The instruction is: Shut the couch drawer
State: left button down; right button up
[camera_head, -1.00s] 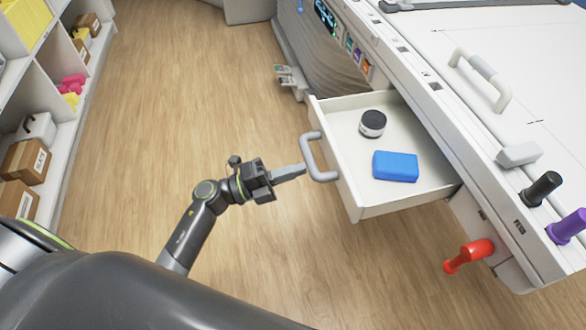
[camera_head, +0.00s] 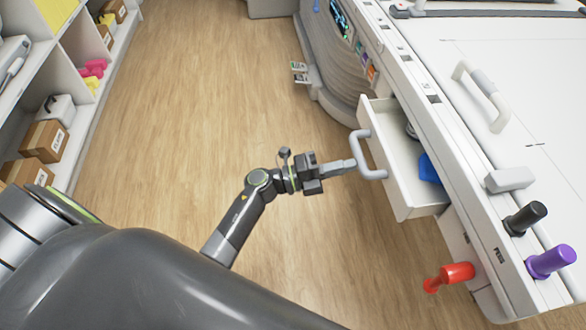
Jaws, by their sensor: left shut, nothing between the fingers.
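The white couch drawer (camera_head: 399,188) is partly open and sticks out from the couch (camera_head: 477,165) on the right. Its grey loop handle (camera_head: 366,156) faces left. A blue block (camera_head: 429,169) and a dark round thing (camera_head: 411,131) lie inside, both partly hidden under the couch edge. My left gripper (camera_head: 350,166) is shut and empty, its fingertips at the handle, touching it or very close. My right gripper is not in view.
Shelves with boxes (camera_head: 45,141) line the left. The wood floor between is clear.

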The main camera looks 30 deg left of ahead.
aim_at(380, 161)
pick_arm(q)
jog(key=x, duration=0.2)
jog(key=f+x, duration=0.1)
jog(key=x, duration=0.5)
jog(key=shift+w+d+f, duration=0.15)
jog(key=shift+d+f, duration=0.1)
jog(key=shift+w+d, duration=0.1)
jog(key=shift+w, duration=0.05)
jog(key=shift+r, duration=0.2)
